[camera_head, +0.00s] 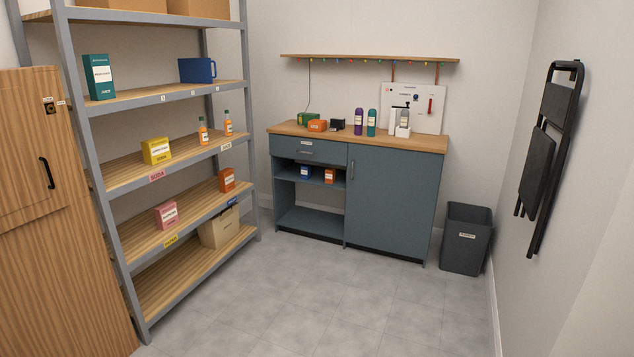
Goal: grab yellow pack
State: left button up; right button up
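The yellow pack (156,151) is a small box with a white label. It sits on the middle shelf board of the grey metal rack (90,170), left of two orange bottles, near the board's front edge. A pink label strip is on the shelf edge below it. Neither of my grippers shows in the head view.
Two orange bottles (203,131) share that shelf. A pink pack (166,214) and an orange pack (227,180) are one shelf lower. A wooden door (60,220) stands left of the rack. A blue-grey cabinet (395,195) and a bin (466,238) stand behind clear floor (300,300).

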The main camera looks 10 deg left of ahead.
aim_at(156, 149)
jog(key=i+l, duration=1.05)
jog(key=i+j+u, duration=0.2)
jog(key=i+u, duration=0.15)
jog(key=i, duration=0.35)
jog(key=i+u, duration=0.35)
jog(key=i, duration=0.4)
jog(key=i+l+u, duration=0.3)
jog(key=i, duration=0.45)
jog(key=j, duration=0.1)
